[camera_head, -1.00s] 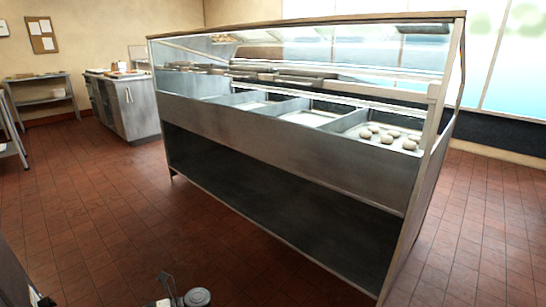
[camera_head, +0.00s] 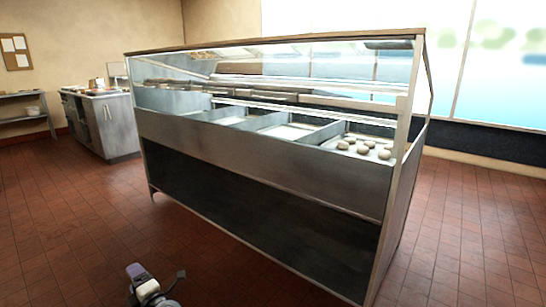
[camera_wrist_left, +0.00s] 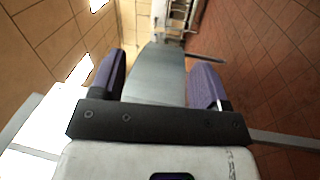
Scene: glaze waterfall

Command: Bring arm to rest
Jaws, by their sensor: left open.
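My left gripper (camera_head: 158,275) shows at the bottom edge of the head view, low in front of the display case and apart from it. In the left wrist view its two purple-padded fingers (camera_wrist_left: 158,78) stand wide apart with nothing held between them. A grey metal surface shows beyond the gap in that view. My right gripper is not in view.
A long glass-topped display case (camera_head: 262,170) fills the middle, with several round buns (camera_head: 366,147) in its right tray. A grey cabinet (camera_head: 108,125) and a shelf (camera_head: 25,118) stand at the back left. Tiled floor (camera_head: 70,215) is clear at left and right.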

